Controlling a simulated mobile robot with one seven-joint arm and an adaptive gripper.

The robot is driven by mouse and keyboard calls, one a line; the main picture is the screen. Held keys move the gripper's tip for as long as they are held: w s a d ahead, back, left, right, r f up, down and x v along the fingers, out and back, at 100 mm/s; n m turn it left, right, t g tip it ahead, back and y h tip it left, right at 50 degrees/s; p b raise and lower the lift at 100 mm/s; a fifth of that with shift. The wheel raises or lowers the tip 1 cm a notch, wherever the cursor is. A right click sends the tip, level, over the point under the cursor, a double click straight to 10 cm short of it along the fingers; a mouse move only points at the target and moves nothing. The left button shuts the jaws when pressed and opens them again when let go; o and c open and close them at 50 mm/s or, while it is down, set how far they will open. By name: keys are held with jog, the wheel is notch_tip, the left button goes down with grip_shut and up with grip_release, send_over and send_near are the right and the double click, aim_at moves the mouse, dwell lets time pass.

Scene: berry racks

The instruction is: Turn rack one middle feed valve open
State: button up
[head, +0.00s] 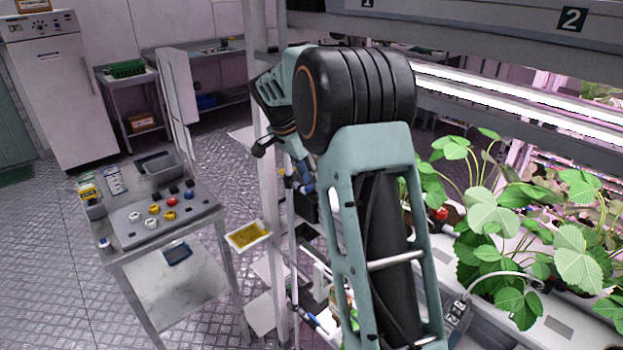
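My arm fills the middle of the head view, and its far end is beside the white upright of the rack post (272,190). A dark hooked part at that far end may be part of my gripper (263,147); the fingers are not clear, and I cannot tell whether they are open or shut. A small blue fitting (306,187) shows just below the arm's far end on a thin pipe; I cannot tell whether it is the middle feed valve or touches my gripper. Another blue fitting (312,318) sits lower down. My arm hides much of the rack end.
A metal table (120,252) with a panel of coloured knobs (160,215) stands at left. A yellow sticky card (247,236) is near the post. Strawberry plants (490,215) grow at right beneath the rack beam (480,32). Floor (50,240) at left is clear.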

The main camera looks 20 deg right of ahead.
jog(key=shift+d+f, duration=0.15)
jog(key=shift+f, duration=0.2)
jog(key=shift+c, duration=0.6)
grip_shut()
